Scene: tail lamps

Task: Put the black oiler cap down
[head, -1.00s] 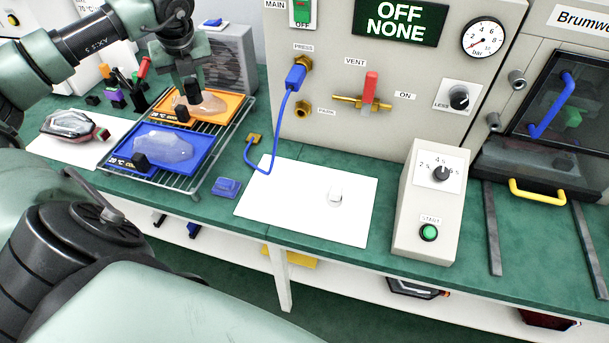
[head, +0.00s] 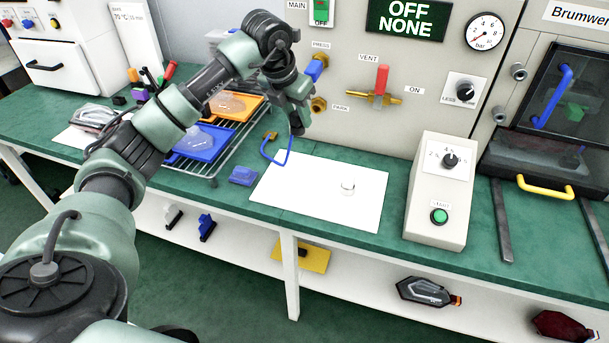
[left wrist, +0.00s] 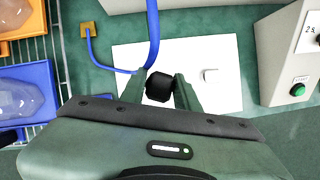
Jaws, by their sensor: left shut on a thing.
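The black oiler cap (left wrist: 159,86) is between the fingertips of my left gripper, seen clearly in the left wrist view. My left gripper (head: 298,126) is shut on it and hangs in front of the panel, by the blue hose. In the left wrist view my left gripper (left wrist: 160,88) has the white sheet (left wrist: 127,55) below it. The sheet (head: 310,190) lies on the green bench, with a small pale piece (head: 347,187) on its right part. In the head view the cap cannot be made out. My right gripper is not in view.
A blue hose (head: 287,152) loops beside the gripper. A blue block (head: 243,176) sits left of the sheet. The blue tray (head: 205,155) and orange tray (head: 250,101) stand on a wire rack. A control box (head: 437,215) stands right of the sheet. Most of the sheet is bare.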

